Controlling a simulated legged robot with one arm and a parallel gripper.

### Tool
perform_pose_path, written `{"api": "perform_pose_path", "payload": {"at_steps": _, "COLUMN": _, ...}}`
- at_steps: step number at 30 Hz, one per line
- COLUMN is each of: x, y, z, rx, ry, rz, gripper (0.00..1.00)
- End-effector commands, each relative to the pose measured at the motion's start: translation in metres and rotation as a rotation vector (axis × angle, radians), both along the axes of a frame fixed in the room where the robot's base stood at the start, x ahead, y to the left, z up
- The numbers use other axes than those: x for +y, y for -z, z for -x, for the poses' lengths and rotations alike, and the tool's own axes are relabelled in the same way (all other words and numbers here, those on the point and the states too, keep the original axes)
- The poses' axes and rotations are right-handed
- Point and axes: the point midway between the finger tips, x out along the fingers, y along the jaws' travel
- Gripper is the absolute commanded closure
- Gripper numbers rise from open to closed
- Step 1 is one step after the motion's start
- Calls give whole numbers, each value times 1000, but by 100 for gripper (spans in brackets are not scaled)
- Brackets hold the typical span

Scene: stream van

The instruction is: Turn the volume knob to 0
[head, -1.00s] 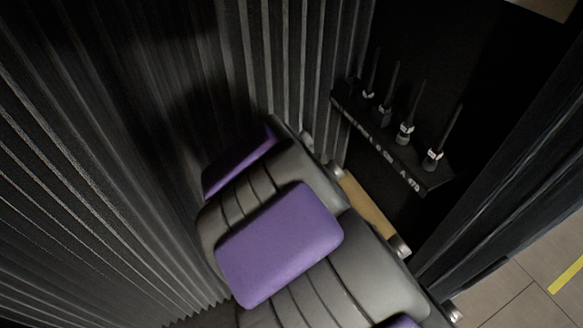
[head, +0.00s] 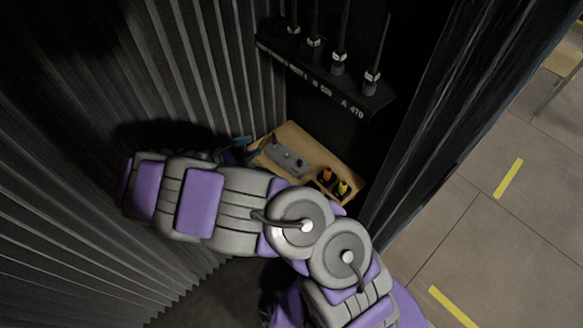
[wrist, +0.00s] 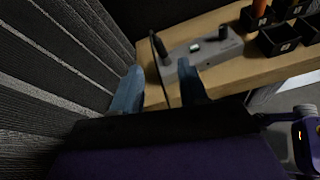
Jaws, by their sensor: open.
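A grey control box (head: 287,157) with small dark knobs lies on a wooden shelf in the head view. In the wrist view the grey box (wrist: 205,52) shows a dark knob at its left end (wrist: 161,46), a small lit display (wrist: 195,46) and another dark knob at its right end (wrist: 223,32). I cannot read any label to tell which is the volume knob. My gripper (wrist: 159,66) is open with two blue fingers, just short of the left end of the box. It also shows at the left of the shelf in the head view (head: 243,150).
The wooden shelf (head: 335,163) also bears dark bins with orange and yellow items (head: 326,176). A black rack with several antenna-topped devices (head: 340,65) hangs above. Ribbed dark wall panels (head: 60,180) stand close on the left. Tiled floor is open at the right.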

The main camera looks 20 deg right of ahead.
Motion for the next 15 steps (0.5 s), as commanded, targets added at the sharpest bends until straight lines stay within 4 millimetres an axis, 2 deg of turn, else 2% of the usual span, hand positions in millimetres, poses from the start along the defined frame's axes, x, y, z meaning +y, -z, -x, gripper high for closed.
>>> {"api": "perform_pose_path", "payload": {"at_steps": 1, "x": 6, "y": 17, "z": 7, "rx": 19, "ry": 16, "rz": 47, "gripper": 57}}
{"api": "perform_pose_path", "payload": {"at_steps": 6, "x": 26, "y": 44, "z": 37, "rx": 56, "ry": 83, "rz": 211, "gripper": 57}}
{"api": "perform_pose_path", "payload": {"at_steps": 10, "x": 41, "y": 59, "z": 63, "rx": 83, "ry": 127, "rz": 309, "gripper": 57}}
{"api": "perform_pose_path", "payload": {"at_steps": 15, "x": 53, "y": 67, "z": 85, "rx": 104, "ry": 161, "rz": 383, "gripper": 57}}
